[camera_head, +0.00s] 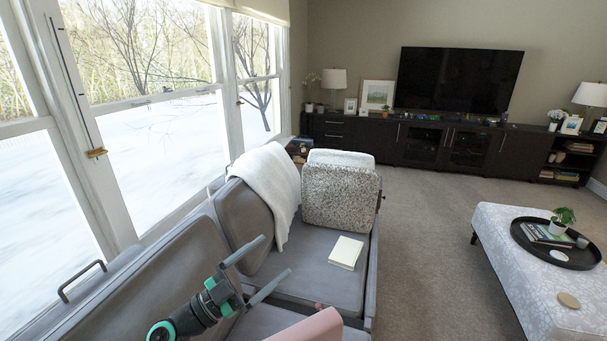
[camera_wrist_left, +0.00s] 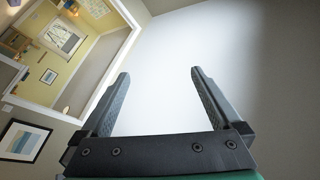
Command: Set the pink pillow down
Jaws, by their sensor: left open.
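The pink pillow (camera_head: 310,328) shows at the bottom edge of the head view, partly cut off, by the front part of the grey sofa seat (camera_head: 262,318). I cannot tell what its lower part rests on. My left gripper (camera_head: 277,254) is open and empty, above the sofa and up and left of the pillow in the picture, apart from it. In the left wrist view the two fingers (camera_wrist_left: 160,80) are spread with nothing between them, and the pillow does not show there. My right gripper is not in view.
A speckled cushion (camera_head: 341,197), a white throw (camera_head: 272,180) and a cream book (camera_head: 346,252) are on the sofa's far part. An ottoman (camera_head: 498,240) with a dark tray (camera_head: 530,254) stands at right. Carpet between is clear. Windows line the left.

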